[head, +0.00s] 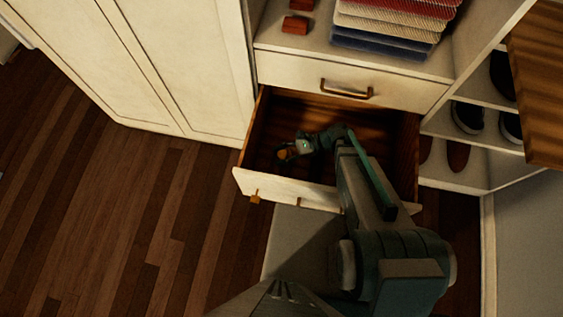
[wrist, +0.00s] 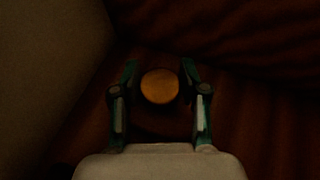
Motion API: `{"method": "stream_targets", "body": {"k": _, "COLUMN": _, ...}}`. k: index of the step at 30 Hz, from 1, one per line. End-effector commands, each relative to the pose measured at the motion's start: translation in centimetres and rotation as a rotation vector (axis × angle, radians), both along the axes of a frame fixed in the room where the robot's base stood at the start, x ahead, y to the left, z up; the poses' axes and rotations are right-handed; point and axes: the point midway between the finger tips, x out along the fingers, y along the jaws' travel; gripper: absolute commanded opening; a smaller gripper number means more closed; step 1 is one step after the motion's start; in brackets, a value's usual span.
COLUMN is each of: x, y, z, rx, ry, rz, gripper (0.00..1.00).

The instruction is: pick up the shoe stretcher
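A small orange-brown thing (head: 285,153) lies in the open drawer in the head view, at the tip of my gripper (head: 292,150). It is likely the shoe stretcher, but too little of it shows to be sure. In the wrist view a round orange end (wrist: 160,86) sits between the two fingertips of my gripper (wrist: 160,78). The fingers are apart, one on each side of it, with at most thin gaps. I cannot tell whether they press on it. The rest of its body is dark or hidden.
The open drawer's pale front (head: 285,187) and wooden side wall (head: 405,140) surround my gripper. A closed drawer (head: 300,76) is just above. Folded cloths (head: 390,35) lie on the shelf; shoes (head: 467,118) stand at right. The floor (head: 120,220) at left is clear.

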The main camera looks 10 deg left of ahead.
Motion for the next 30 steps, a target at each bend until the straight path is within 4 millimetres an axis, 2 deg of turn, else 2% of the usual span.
{"method": "stream_targets", "body": {"k": 1, "x": 0.0, "y": 0.0, "z": 0.0, "rx": 0.0, "ry": 0.0, "rz": 0.0, "gripper": 0.3}}
{"method": "stream_targets", "body": {"k": 6, "x": 0.0, "y": 0.0, "z": 0.0, "rx": 0.0, "ry": 0.0, "rz": 0.0, "gripper": 0.02}}
{"method": "stream_targets", "body": {"k": 7, "x": 0.0, "y": 0.0, "z": 0.0, "rx": 0.0, "ry": 0.0, "rz": 0.0, "gripper": 0.0}}
{"method": "stream_targets", "body": {"k": 22, "x": 0.0, "y": 0.0, "z": 0.3, "rx": 0.001, "ry": 0.0, "rz": 0.0, "gripper": 0.0}}
{"method": "stream_targets", "body": {"k": 26, "x": -0.1, "y": 0.0, "z": 1.0, "rx": 0.001, "ry": 0.0, "rz": 0.0, "gripper": 0.0}}
{"method": "stream_targets", "body": {"k": 30, "x": -0.1, "y": 0.0, "z": 2.6, "rx": 0.002, "ry": -0.001, "rz": 0.001, "gripper": 0.0}}
